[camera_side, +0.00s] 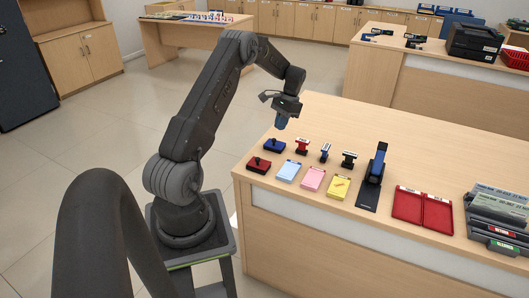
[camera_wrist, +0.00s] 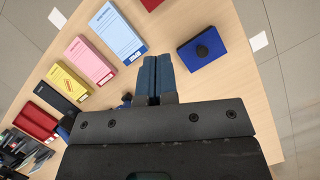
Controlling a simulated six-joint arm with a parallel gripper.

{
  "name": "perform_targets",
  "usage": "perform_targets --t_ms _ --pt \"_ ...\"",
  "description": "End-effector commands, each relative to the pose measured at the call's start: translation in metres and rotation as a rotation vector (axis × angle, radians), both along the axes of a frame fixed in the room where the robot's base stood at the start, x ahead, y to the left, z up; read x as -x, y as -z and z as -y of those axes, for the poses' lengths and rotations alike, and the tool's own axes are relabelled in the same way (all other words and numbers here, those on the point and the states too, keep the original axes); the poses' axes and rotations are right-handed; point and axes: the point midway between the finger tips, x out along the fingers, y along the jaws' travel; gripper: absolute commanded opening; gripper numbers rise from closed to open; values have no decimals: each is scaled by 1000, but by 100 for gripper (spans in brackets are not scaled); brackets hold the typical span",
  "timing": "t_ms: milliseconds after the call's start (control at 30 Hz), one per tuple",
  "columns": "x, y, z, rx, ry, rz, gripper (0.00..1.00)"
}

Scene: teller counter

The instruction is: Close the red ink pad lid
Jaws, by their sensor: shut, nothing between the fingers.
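A red block with a black knob (camera_side: 253,168), likely the red ink pad, sits at the counter's near left corner in the side view. Only its red edge (camera_wrist: 151,4) shows at the top of the wrist view, so its lid's position cannot be told. A wide red two-part case (camera_side: 408,206) lies open and flat farther right; part of it shows in the wrist view (camera_wrist: 38,122). My gripper (camera_side: 281,123), with blue fingers, points down above the counter, near a blue knobbed pad (camera_side: 276,149). Its fingers (camera_wrist: 156,62) are together and empty.
Blue (camera_side: 289,171), pink (camera_side: 312,179) and yellow (camera_side: 337,189) pads line the front. Several small stamps (camera_side: 302,145) stand behind them. A blue-and-black stapler-like tool (camera_side: 373,177) and stacked grey trays (camera_side: 496,210) stand right. The counter's back is clear.

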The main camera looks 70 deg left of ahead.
Motion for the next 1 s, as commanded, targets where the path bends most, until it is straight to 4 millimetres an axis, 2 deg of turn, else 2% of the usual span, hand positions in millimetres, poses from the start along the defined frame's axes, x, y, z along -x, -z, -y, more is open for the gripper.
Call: perform_targets --t_ms 167,500,733,1000 --pt "9 26 4 3 0 -3 0" --pt "32 91 12 3 -2 -2 0" --pt "59 91 20 0 -2 2 0" --pt "68 91 24 -1 0 4 0"
